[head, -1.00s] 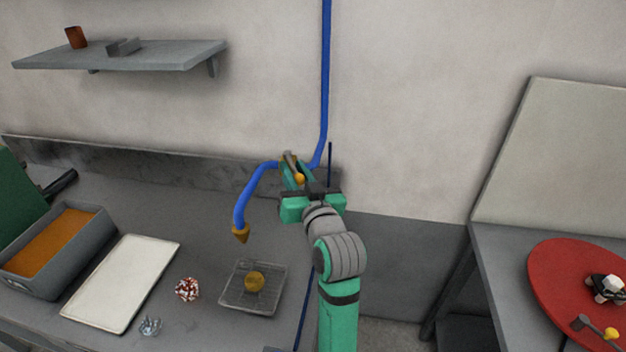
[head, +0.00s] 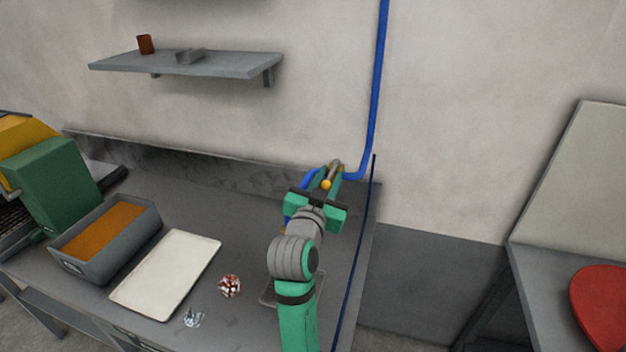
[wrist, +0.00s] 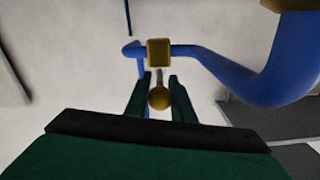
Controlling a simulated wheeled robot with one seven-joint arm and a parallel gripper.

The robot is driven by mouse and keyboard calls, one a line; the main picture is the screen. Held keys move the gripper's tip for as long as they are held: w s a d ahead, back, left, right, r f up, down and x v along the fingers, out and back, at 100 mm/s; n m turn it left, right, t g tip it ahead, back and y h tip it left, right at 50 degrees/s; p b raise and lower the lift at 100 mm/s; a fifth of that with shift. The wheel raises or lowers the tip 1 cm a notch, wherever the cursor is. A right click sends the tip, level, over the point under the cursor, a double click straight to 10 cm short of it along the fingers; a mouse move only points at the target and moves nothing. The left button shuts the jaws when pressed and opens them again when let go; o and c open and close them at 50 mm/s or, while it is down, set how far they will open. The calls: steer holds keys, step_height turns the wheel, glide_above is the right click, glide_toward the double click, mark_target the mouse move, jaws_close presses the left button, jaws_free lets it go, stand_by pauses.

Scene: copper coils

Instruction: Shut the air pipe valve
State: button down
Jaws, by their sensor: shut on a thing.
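The air pipe valve has a brass body (wrist: 159,52) on the blue pipe (head: 379,90) and a lever with a round brass knob (wrist: 159,98). In the head view the knob (head: 326,184) shows between the fingers of my gripper (head: 329,178). In the wrist view my gripper (wrist: 156,100) has one finger on each side of the lever, close around it, with the knob between them. The lever points from the valve body toward my palm. Much of the pipe's lower outlet is hidden behind my gripper in the head view.
The bench (head: 240,215) holds an orange-filled grey bin (head: 95,265), a white tray (head: 165,275), a red-and-white cluster (head: 229,286) and a clear cluster (head: 193,318). A grey shelf (head: 190,68) hangs above. A red round plate (head: 603,308) lies on a table at right.

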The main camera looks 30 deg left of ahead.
steer(key=shift+f, duration=0.1)
stand_by(0.3)
steer(key=c, duration=1.8)
jaws_free()
steer(key=shift+c, duration=0.2)
steer(key=s+d, duration=0.1)
steer(key=s, duration=0.9)
steer(key=shift+s+d, duration=0.35)
